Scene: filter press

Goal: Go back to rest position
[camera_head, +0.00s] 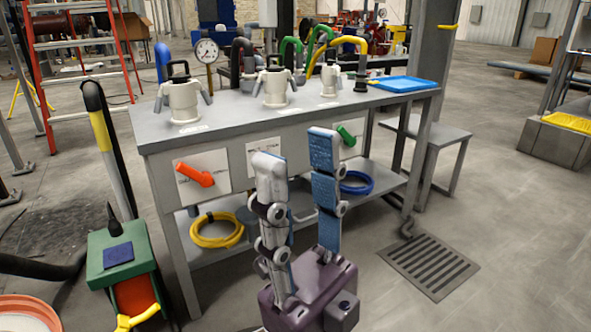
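My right gripper (296,150) points upward in front of the grey bench (215,130). Its two blue-padded fingers stand apart with nothing between them. Behind the fingers, the bench's front panel carries an orange lever handle (194,174) at the left and a green lever handle (346,136) at the right. The fingers cover part of the panel and the lower shelf. My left gripper is not in view.
Several white filter housings (184,101), a pressure gauge (207,51) and a blue tray (403,84) are on the bench. A green box (121,256) stands at the lower left.

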